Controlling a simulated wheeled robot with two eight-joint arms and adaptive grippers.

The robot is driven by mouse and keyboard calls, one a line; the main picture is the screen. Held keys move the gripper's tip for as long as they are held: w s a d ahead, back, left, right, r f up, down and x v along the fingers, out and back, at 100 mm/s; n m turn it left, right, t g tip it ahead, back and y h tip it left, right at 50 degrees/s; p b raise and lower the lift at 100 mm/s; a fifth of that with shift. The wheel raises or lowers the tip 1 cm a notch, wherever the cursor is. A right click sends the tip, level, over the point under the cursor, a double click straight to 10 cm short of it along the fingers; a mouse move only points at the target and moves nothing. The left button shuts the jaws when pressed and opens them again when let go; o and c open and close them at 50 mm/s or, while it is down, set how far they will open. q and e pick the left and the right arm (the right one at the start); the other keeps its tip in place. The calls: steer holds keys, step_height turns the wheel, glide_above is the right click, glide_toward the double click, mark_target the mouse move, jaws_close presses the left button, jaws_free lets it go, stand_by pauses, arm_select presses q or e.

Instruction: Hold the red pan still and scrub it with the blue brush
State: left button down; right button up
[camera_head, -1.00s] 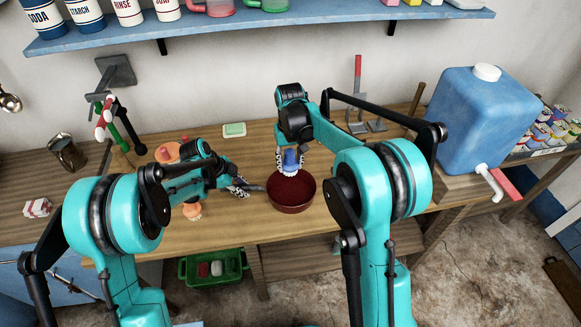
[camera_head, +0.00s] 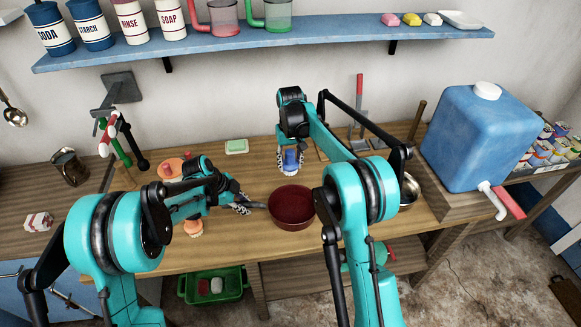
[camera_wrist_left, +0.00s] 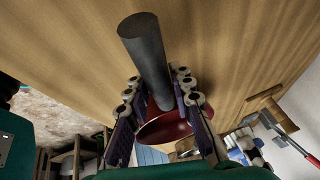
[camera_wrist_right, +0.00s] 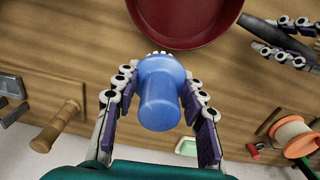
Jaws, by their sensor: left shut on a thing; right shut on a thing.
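The red pan (camera_head: 292,208) stands on the wooden table, its dark handle (camera_wrist_left: 147,55) pointing left. My left gripper (camera_head: 243,204) is shut on the handle; its fingers sit on both sides of it in the left wrist view. My right gripper (camera_head: 290,165) is shut on the blue brush (camera_wrist_right: 160,100), which it holds upright by its body. The brush (camera_head: 291,158) is behind the pan's far rim, not over its inside. In the right wrist view its pale bristles (camera_wrist_right: 158,54) show near the rim of the pan (camera_wrist_right: 185,42). How high they are above the table I cannot tell.
Green soap (camera_head: 237,146) lies at the table's back. A metal bowl (camera_head: 409,189) is partly hidden behind my right arm. A blue water container (camera_head: 478,135) stands at the right. A green crate (camera_head: 214,287) is below the table. Spools and taps are to the left.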

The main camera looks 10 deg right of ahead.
arm_select(q)
steer(key=c, duration=1.2)
jaws_free()
steer(key=v, duration=1.2)
